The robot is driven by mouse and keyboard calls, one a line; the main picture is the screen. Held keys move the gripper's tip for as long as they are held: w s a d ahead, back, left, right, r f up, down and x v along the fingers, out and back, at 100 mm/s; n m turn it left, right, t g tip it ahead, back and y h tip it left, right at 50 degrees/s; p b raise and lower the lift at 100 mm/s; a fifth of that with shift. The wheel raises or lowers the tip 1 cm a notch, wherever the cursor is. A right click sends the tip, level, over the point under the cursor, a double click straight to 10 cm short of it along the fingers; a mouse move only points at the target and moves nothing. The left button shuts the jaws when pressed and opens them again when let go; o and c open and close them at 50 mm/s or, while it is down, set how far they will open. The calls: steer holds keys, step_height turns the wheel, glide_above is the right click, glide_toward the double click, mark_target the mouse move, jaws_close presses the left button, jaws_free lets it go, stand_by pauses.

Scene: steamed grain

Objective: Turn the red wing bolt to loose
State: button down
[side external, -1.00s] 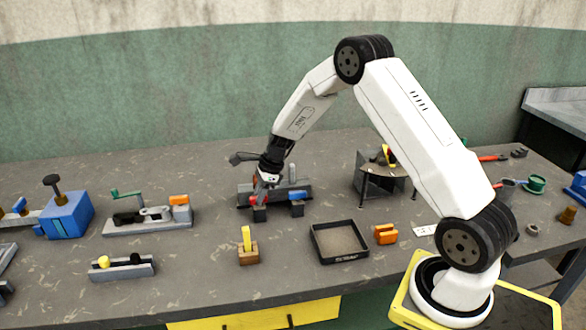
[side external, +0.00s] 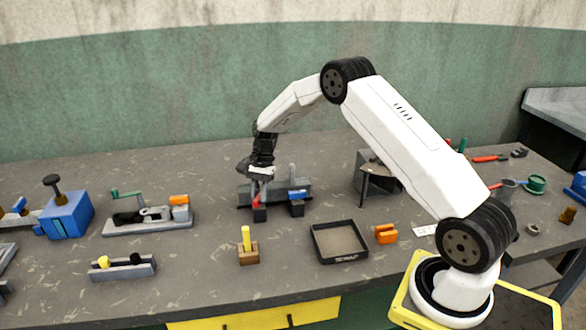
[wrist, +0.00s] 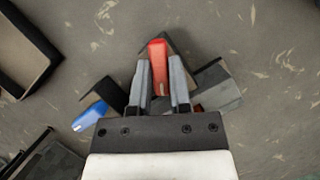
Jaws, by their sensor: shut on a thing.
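The red wing bolt (side external: 257,201) is on a small dark block at the left of a grey fixture (side external: 308,186). In the wrist view the red wing (wrist: 158,58) stands between my two grey fingers. My gripper (wrist: 160,68) is shut on it, one finger on each side; the gripper also shows from the side (side external: 259,190) at the fixture's left end. A blue wing bolt (side external: 298,195) sits on the neighbouring block to the right, clear of my fingers. The bolt's lower part is mostly hidden.
In front stand a wooden block with a yellow peg (side external: 246,248), a black-rimmed tray (side external: 317,246) and an orange piece (side external: 386,234). A lever clamp (side external: 150,217) and a blue box (side external: 67,215) are at the left. Bare table lies between them.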

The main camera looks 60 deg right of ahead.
steer(key=n+g, duration=0.1)
steer(key=n, duration=0.2)
steer(key=n+g+h, duration=0.1)
steer(key=n, duration=0.2)
steer(key=shift+w+h, duration=0.1)
steer(key=shift+h, duration=0.2)
steer(key=n, duration=0.2)
steer(key=n+g+h, duration=0.1)
steer(key=n, duration=0.2)
steer(key=shift+a+n+h, duration=0.1)
steer(key=shift+n+h, duration=0.2)
steer(key=c, duration=0.6)
jaws_free()
steer(key=shift+o, duration=0.2)
steer(key=v, duration=0.7)
steer(key=shift+w+r, duration=0.2)
steer(key=shift+r, duration=0.2)
steer(key=shift+a, duration=0.1)
